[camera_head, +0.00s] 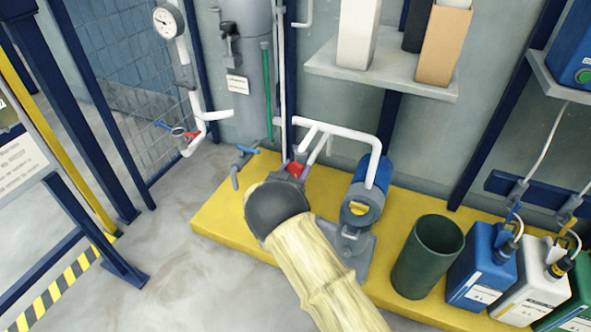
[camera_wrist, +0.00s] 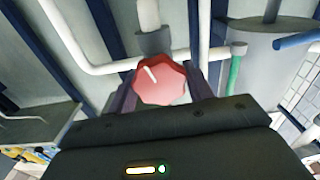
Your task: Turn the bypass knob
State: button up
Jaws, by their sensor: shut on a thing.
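The bypass knob is red and many-sided with a white mark on its face; it shows between my fingers in the wrist view (camera_wrist: 163,85). In the head view only a small red part of the knob (camera_head: 295,170) shows beyond my wrist. My gripper (camera_wrist: 160,92) is shut on the knob, with one dark finger on each side of it. In the head view my dark round wrist and pale-sleeved arm hide most of the gripper. White pipe (camera_head: 335,130) runs just behind the knob. The white mark points up and to the left in the wrist view.
A blue pump (camera_head: 370,175) stands right of my arm on the yellow platform (camera_head: 225,215). A dark green bin (camera_head: 428,255) and several jugs, one blue (camera_head: 480,262), stand further right. A small blue-handled valve (camera_head: 245,152) is at left.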

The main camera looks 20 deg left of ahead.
jog(key=shift+m, duration=0.5)
jog(key=shift+s+f+m+p, duration=0.1)
jog(key=shift+m+p, duration=0.3)
jog(key=shift+m, duration=2.2)
jog(key=o, duration=1)
jog(key=shift+s+p, duration=0.35)
jog(key=shift+s, duration=0.25)
jog(key=s+p, duration=0.2)
jog(key=s, duration=0.3)
jog(key=s+p, duration=0.1)
jog(key=s, duration=0.4)
jog(key=s+a+p, duration=0.1)
jog(key=s+p, duration=0.1)
jog(key=s, duration=0.4)
jog(key=shift+s+a+p, duration=0.1)
jog(key=shift+p, duration=0.25)
